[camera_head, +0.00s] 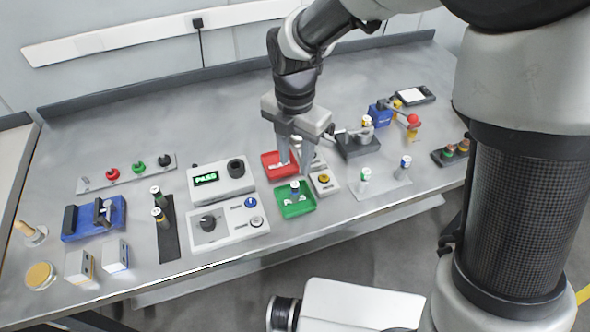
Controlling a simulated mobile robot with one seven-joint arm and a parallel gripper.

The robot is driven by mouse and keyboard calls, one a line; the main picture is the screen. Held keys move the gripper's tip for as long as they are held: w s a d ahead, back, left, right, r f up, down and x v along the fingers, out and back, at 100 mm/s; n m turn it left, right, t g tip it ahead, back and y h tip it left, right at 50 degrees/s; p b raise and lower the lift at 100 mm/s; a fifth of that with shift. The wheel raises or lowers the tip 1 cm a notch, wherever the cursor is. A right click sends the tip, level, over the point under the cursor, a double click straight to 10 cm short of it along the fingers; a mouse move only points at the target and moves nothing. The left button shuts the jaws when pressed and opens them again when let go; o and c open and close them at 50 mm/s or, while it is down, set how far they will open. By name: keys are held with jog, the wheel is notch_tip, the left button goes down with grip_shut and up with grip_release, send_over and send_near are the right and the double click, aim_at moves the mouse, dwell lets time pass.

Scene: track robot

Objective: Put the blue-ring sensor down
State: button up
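A small sensor with a blue ring (295,187) stands upright in the green tray (299,209) near the front of the bench. Another blue-ringed sensor (405,163) stands on a pale plate (386,186) to the right.
A tester showing PASS (221,181) and a control box with a knob (228,222) stand left of the trays. A small box with a yellow button (324,182) is close on the right. A green-ringed sensor (364,179) stands on the pale plate. A dark fixture (357,145) is behind.

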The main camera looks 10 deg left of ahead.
jog(key=shift+r, duration=1.35)
jog(key=s+d+r+m+t, duration=0.3)
jog(key=d+r+m, duration=0.8)
jog(key=d+m, duration=0.4)
jog(key=s+d+r+m+t, duration=0.2)
jog(key=s+d+m, duration=0.6)
jog(key=m, duration=0.8)
jog(key=shift+s+d+r+t, duration=0.3)
jog(key=shift+s+d+r, duration=0.05)
jog(key=shift+r, duration=0.4)
jog(key=shift+c, duration=0.5)
